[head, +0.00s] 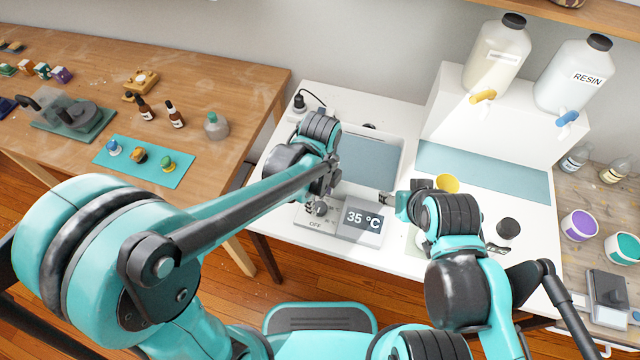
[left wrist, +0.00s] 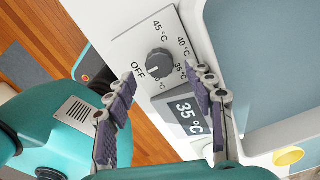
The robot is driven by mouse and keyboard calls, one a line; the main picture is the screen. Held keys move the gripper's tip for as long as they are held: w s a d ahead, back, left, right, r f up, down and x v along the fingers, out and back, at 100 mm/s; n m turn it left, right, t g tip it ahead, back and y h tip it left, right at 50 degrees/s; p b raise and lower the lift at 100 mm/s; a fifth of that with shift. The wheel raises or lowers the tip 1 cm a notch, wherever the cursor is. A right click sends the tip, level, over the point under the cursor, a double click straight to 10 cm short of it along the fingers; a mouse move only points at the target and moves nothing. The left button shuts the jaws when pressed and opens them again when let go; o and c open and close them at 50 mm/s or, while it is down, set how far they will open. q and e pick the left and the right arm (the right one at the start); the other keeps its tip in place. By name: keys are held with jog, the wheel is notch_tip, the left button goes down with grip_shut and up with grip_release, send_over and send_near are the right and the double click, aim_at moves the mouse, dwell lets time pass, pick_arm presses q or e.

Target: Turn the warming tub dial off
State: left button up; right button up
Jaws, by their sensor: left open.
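The warming tub dial (left wrist: 159,62) is a dark round knob on a white panel, with OFF at its left and temperature marks around its other side. I cannot tell exactly where its pointer stands. The tub's display (left wrist: 187,114) reads 35 °C, also in the head view (head: 363,219). The warming tub (head: 368,160) has a blue-grey inside. My left gripper (left wrist: 160,76) is open, its fingertips on either side of the dial, with no clear contact. In the head view my left gripper (head: 326,186) is over the panel. My right gripper (head: 391,199) is near a yellow cup, its fingers partly hidden.
The yellow cup (head: 446,184) stands right of the tub on the white table (head: 300,160). Two resin jugs (head: 577,75) stand on a white riser at the back right. A wooden table (head: 235,85) with bottles and a teal mat (head: 143,160) is at the left.

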aim_at(319, 207)
pick_arm(q)
notch_tip(319, 207, up, 8)
jog(key=shift+a, duration=0.1)
dwell(0.6)
jog(key=s+a+r+n+t, duration=0.1)
jog(key=s+a+n+t, duration=0.1)
jog(key=a+n, duration=0.7)
jog(key=s+a+r+n+t, duration=0.1)
jog(key=s+a+n+t, duration=0.2)
jog(key=n, duration=1.2)
jog(key=a+t, duration=0.2)
jog(key=a, duration=0.3)
jog(key=shift+s+a+n, duration=0.3)
jog(key=shift+a, duration=0.1)
